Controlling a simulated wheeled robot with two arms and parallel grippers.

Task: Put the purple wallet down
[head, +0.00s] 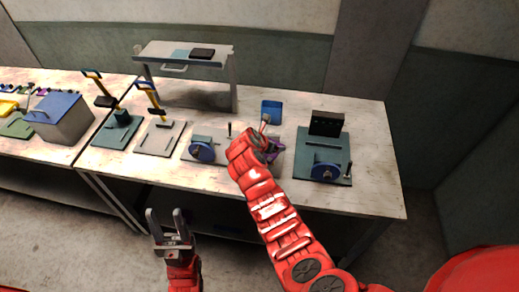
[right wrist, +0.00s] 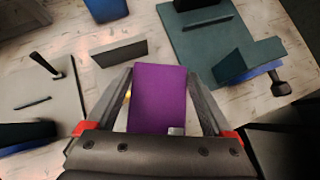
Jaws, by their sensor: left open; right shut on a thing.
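The purple wallet (right wrist: 158,97) is a flat purple rectangle between the fingers of my right gripper (right wrist: 160,90) in the right wrist view. The right gripper is shut on it. In the head view only a bit of the wallet (head: 272,150) shows beside my red right arm, which hides the right gripper's fingers. The wallet is over the worktable (head: 372,112); whether it touches the top I cannot tell. My left gripper (head: 168,218) is open and empty, low in front of the table's edge.
A teal plate with a black block and blue wheel (head: 325,172) stands right of my right arm. Left of it is a grey plate with another blue wheel (head: 202,151). A blue bin (head: 271,107) stands behind. Bare tabletop lies at the right end.

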